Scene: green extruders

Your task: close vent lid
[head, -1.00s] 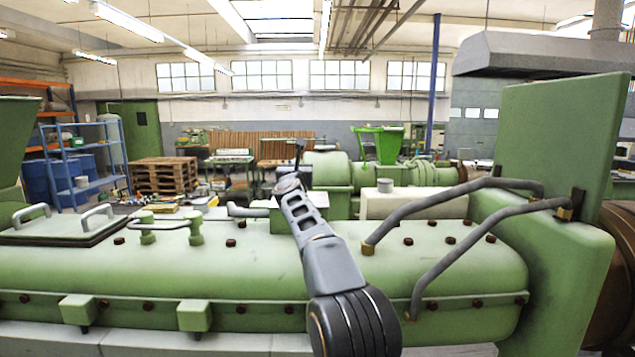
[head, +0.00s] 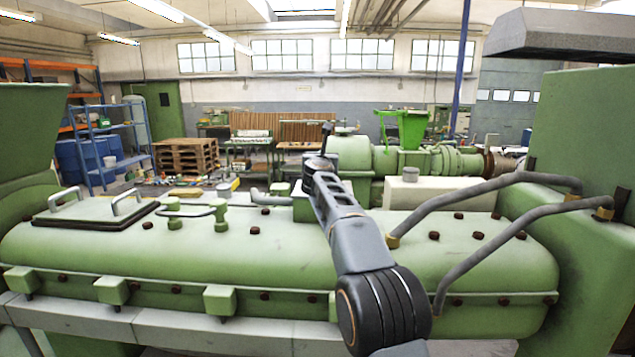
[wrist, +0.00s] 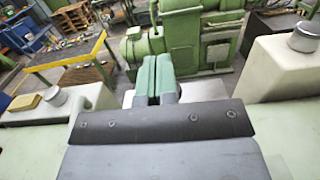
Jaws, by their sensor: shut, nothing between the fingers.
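A flat pale green lid (head: 97,209) with two grey loop handles lies on a dark rim on the left of the green extruder barrel (head: 180,250). It looks flat and seated. I cannot tell whether this is the vent lid. A small pale green box (head: 303,206) stands behind my arm at mid-barrel, partly hidden by it. My gripper (wrist: 156,66) shows in the wrist view with its green fingers together and nothing between them. In the head view the arm reaches away over the barrel, right of the handled lid, and its fingers cannot be made out.
Two bent grey pipes (head: 480,215) arch over the barrel's right end, beside a tall green block (head: 595,150). A small pipe fitting (head: 197,216) stands between the handled lid and my arm. Another green machine (head: 400,160) stands behind. White housings with round grey caps (wrist: 306,37) flank the gripper.

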